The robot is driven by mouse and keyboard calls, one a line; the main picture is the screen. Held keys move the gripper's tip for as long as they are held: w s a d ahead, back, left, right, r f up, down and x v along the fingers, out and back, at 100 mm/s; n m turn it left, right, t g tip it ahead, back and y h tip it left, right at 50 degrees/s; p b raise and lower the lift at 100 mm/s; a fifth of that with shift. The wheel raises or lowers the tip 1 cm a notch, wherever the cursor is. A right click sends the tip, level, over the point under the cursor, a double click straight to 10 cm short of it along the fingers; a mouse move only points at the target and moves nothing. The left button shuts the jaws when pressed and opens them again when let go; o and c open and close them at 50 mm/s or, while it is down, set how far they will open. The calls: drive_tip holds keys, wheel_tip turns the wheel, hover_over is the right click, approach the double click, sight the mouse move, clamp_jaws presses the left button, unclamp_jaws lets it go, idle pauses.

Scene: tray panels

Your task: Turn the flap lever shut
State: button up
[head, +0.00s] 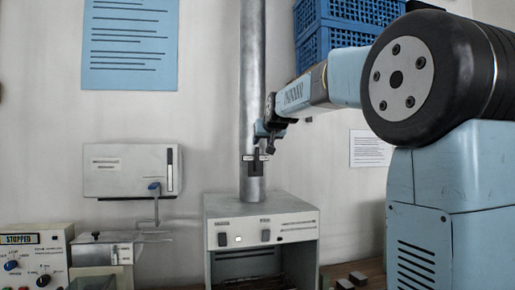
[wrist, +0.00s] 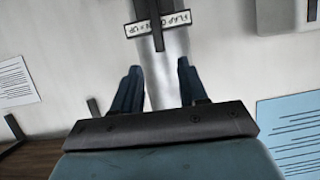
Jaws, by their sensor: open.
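The flap lever (head: 257,163) is a dark bar on the grey vertical pipe (head: 252,70), in front of a small white label. In the wrist view the lever (wrist: 155,22) crosses the label (wrist: 134,30), whose text reads partly "FLAP" and "UP"; that view is turned about upside down. My gripper (head: 269,138) is just above and right of the lever in the head view. In the wrist view my gripper (wrist: 160,78) has its two blue-black fingers spread apart, with nothing between them but the pipe behind. The lever lies beyond the fingertips, apparently not touched.
A grey cabinet (head: 261,215) with switches stands under the pipe. A white wall box (head: 130,168) and a panel marked STOPPED (head: 20,240) are at left. Blue crates (head: 313,45) sit behind my arm.

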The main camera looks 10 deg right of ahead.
sight(258, 148)
drive_tip(key=x, duration=0.6)
drive_tip(key=shift+w+f, duration=0.2)
drive_tip(key=shift+w, duration=0.05)
clamp_jaws()
idle(0.5)
